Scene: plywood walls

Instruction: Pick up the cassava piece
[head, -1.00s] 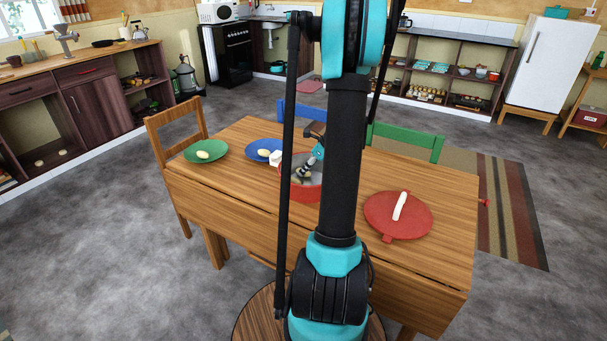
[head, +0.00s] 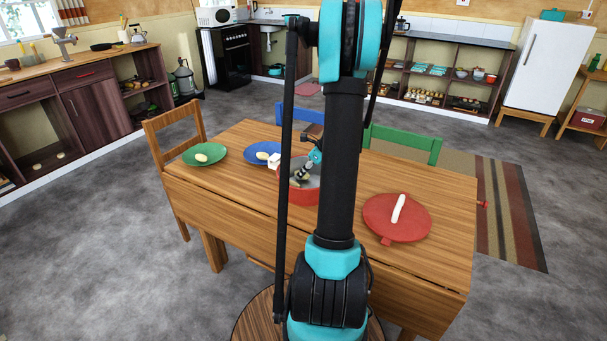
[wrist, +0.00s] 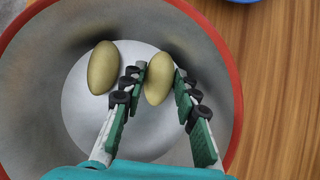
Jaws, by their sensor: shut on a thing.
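A yellowish oval cassava piece (wrist: 158,80) is between the fingers of my gripper (wrist: 160,72) in the wrist view. My gripper is shut on it, inside a pot with a red rim (wrist: 236,90) and a grey inside. A second, similar oval piece (wrist: 103,67) lies in the pot, left of the fingers and apart from them. In the head view the red pot (head: 305,197) stands on the table (head: 240,205), partly hidden by my arm. My gripper (head: 299,181) reaches down into it; the pieces are too small to tell there.
Left of the pot are a green plate (head: 217,158) and a blue plate (head: 255,147), each with a pale oval piece. A white block (head: 274,160) is near the pot. A red lid-like disc (head: 415,224) with a long white thing lies right. Chairs flank the table.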

